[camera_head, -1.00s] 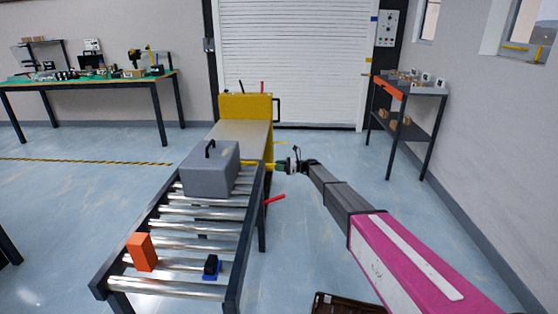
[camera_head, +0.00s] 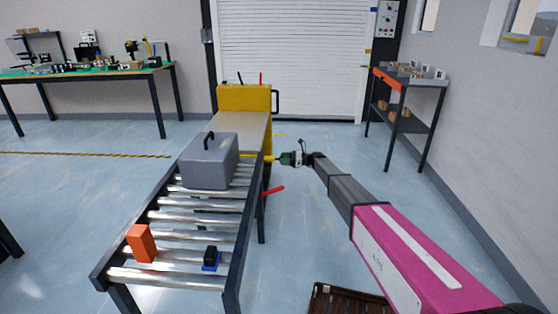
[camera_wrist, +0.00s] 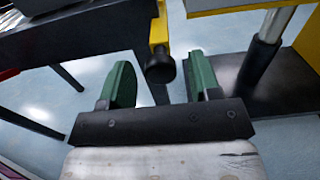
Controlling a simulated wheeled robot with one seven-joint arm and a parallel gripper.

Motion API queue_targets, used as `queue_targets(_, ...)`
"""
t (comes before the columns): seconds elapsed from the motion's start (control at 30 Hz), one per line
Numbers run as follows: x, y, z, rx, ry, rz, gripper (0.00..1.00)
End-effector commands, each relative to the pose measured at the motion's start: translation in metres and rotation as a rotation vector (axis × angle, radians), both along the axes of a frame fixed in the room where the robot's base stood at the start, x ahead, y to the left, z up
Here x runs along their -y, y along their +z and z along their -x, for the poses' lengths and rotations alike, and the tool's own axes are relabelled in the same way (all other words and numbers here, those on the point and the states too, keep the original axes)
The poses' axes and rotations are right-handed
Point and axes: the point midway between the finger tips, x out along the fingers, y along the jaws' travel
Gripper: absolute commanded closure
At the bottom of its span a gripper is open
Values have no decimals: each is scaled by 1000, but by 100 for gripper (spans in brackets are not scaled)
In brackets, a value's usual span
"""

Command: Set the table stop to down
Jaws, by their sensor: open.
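A yellow lever (camera_head: 262,157) sticks out from the right side of the conveyor, where the roller section meets the flat belt; I take it to be the table stop. In the wrist view a yellow bar (camera_wrist: 157,30) ends in a black round knob (camera_wrist: 160,68). My gripper (camera_head: 283,159) is at the lever's outer end, to its right. In the wrist view my gripper (camera_wrist: 160,70) has its two green fingers apart, with the knob showing between or just beyond them. I see no finger touching the knob.
A grey case (camera_head: 209,168), an orange block (camera_head: 141,243) and a small blue-black part (camera_head: 211,258) are on the rollers. A red lever (camera_head: 273,191) sticks out nearer along the same side. A brown crate (camera_head: 350,300) is on the floor.

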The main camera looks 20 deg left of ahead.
Motion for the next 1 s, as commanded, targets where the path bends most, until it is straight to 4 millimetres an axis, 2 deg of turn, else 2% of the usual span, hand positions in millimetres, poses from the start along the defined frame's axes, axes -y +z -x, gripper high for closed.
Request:
queue_targets(0.03,12,0,-3,0,-2,0,43)
queue_targets(0.2,42,0,-10,0,-2,-1,43)
queue_targets(0.4,65,0,-16,0,-1,0,43)
queue_targets(0.87,72,0,-16,2,0,1,43)
queue_targets(1.0,89,-3,4,58,-2,45,43)
